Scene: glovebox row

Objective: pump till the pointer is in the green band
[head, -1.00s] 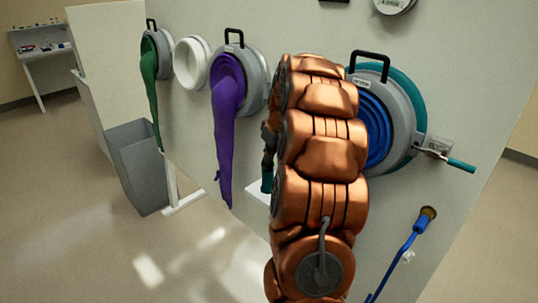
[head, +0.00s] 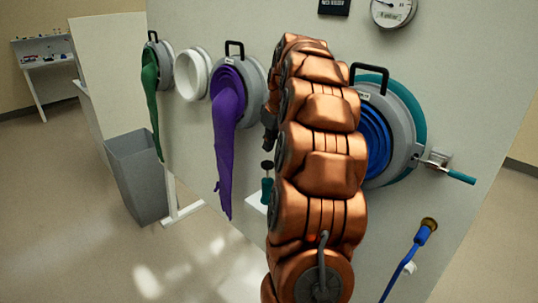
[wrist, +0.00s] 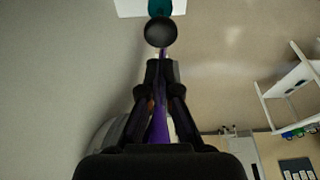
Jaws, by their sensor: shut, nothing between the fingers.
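The hand pump, with a teal body (head: 267,190) and a black knob on top (head: 267,166), stands on a small white shelf at the wall, left of my arm. In the wrist view the knob (wrist: 159,32) is just beyond my fingertips, with the teal body (wrist: 160,7) behind it. My gripper (head: 269,143) is shut and empty, above the knob with a gap between them; its fingers show in the wrist view (wrist: 160,68). The round white gauge (head: 393,11) is at the top edge of the head view, partly cut off; its pointer and green band are too small to read.
A purple glove (head: 227,140) hangs from a port left of the pump. A blue port (head: 374,140) with a teal-handled latch (head: 452,174) is right of my arm. A grey bin (head: 137,180) stands at left. A blue hose wand (head: 410,250) is lower right.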

